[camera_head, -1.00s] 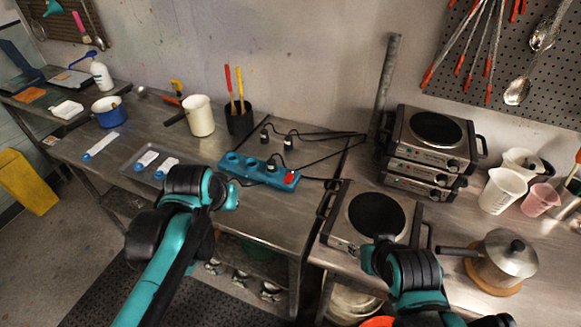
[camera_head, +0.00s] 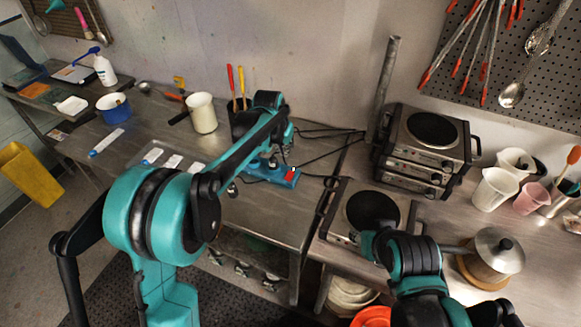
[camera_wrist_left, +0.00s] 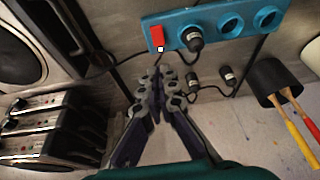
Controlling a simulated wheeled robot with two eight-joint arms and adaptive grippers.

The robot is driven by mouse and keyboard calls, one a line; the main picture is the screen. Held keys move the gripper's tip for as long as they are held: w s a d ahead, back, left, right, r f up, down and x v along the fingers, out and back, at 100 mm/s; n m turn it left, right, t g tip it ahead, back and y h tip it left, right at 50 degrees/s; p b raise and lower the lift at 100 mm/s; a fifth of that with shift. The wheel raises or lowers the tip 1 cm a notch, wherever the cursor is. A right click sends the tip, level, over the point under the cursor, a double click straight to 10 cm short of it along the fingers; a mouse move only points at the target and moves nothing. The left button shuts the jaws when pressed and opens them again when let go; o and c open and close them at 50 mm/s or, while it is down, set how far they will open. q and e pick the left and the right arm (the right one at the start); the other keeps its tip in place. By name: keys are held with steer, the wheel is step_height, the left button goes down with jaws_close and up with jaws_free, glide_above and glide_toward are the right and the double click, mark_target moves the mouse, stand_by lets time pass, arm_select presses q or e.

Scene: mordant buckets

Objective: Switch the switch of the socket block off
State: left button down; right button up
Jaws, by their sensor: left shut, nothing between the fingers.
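The blue socket block (camera_head: 258,176) lies on the steel table, partly covered by my left arm in the head view. Its red switch (camera_head: 289,174) sits at its right end. In the wrist view the block (camera_wrist_left: 212,23) crosses the top, with the red switch (camera_wrist_left: 157,38) at its left end and a black plug (camera_wrist_left: 194,38) beside it. My left gripper (camera_wrist_left: 160,80) is shut and empty. Its fingertips show just below the switch in that view, with a gap in the picture between them and it. My right gripper is out of view.
Loose black plugs (camera_wrist_left: 228,76) and cables lie close to the block. A black pot with handled tools (camera_wrist_left: 280,82) stands nearby. Hot plates (camera_head: 428,140) stand to the right. A white jug (camera_head: 202,113) stands to the left.

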arm_select(q)
steer(key=shift+w+d+f, duration=0.3)
steer(key=shift+w+f, duration=0.05)
steer(key=b, duration=0.3)
glide_toward(292, 173)
steer(key=x, duration=0.5)
steer(key=shift+w, duration=0.3)
steer(key=shift+w+f, duration=0.1)
steer(key=shift+f, duration=0.65)
